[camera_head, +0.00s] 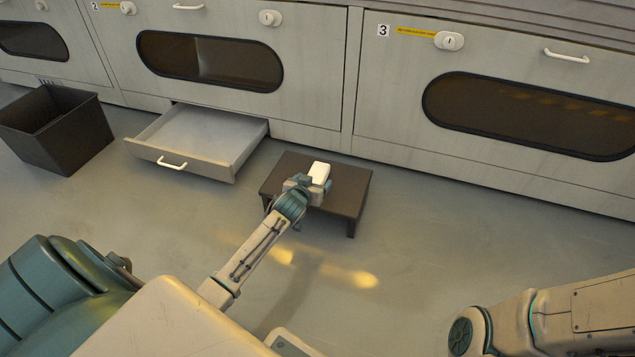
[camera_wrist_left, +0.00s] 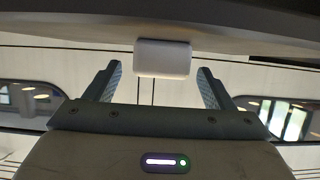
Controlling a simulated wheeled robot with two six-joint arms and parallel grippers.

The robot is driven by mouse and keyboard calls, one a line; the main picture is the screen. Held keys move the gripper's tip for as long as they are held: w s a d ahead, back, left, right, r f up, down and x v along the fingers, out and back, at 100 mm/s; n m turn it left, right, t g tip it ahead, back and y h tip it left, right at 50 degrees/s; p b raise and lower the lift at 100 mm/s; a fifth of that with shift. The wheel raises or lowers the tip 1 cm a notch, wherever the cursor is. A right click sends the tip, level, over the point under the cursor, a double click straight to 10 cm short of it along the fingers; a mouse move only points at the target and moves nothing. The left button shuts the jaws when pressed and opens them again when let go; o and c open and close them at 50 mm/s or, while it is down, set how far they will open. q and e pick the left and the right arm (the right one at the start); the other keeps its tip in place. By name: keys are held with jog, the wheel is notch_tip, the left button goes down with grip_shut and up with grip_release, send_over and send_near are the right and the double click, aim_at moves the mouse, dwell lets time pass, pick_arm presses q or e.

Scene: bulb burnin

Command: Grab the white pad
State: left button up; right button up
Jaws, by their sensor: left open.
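The white pad (camera_head: 319,172) is a small white block on the small dark brown table (camera_head: 345,187). In the left wrist view the white pad (camera_wrist_left: 163,58) shows between the two finger lines, just past the fingertips or level with them; I cannot tell exactly which. My left gripper (camera_head: 306,184) is at the near side of the pad, low over the table. The left wrist view shows its fingers (camera_wrist_left: 159,70) spread apart, with gaps on both sides of the pad. My right gripper is out of view; only part of that arm shows at the lower right.
An open, empty-looking drawer (camera_head: 168,159) juts out left of the table. A dark bin (camera_head: 60,140) stands at the far left. Cabinets with dark windows (camera_head: 210,62) run along the back, close behind the table. The floor (camera_head: 450,240) right of the table is clear.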

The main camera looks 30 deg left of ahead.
aim_at(317, 176)
pick_arm(q)
jog(key=shift+b+x, duration=0.65)
jog(key=shift+x, duration=0.7)
jog(key=c, duration=1.1)
jog(key=shift+o, duration=0.2)
